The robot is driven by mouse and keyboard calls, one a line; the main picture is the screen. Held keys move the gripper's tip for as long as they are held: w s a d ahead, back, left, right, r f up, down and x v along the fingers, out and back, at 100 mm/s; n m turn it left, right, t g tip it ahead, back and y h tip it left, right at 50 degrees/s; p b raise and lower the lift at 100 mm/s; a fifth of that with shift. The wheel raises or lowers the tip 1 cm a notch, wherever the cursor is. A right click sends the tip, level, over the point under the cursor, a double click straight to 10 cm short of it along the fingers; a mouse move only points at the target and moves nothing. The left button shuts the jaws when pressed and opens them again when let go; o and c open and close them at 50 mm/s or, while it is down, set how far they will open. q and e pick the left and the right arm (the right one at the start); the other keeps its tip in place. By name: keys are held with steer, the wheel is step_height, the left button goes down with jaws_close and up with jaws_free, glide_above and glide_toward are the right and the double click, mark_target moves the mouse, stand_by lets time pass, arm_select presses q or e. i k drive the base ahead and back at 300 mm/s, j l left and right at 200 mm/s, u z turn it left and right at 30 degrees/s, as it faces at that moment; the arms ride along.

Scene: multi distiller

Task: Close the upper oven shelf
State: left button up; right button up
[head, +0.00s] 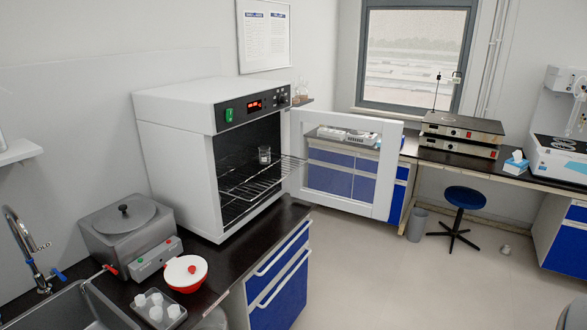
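The white oven (172,120) stands on the dark counter at the left of the head view. Its glass door (296,150) is swung wide open to the right. The upper oven shelf (284,172), a wire rack, is pulled out and its front end sticks out past the oven's opening. A small glass beaker (264,155) stands on this shelf. A lower wire shelf (236,207) is visible inside the oven below it. Neither of my grippers shows in this view.
A grey water bath (125,225), a red-and-white bowl (186,274) and a tray of white cups (158,308) sit left of the oven near the sink (75,312). A blue stool (464,200) stands at the right. The floor (370,275) in front is clear.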

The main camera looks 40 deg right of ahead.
mark_target(288, 175)
steer(key=z, duration=1.2)
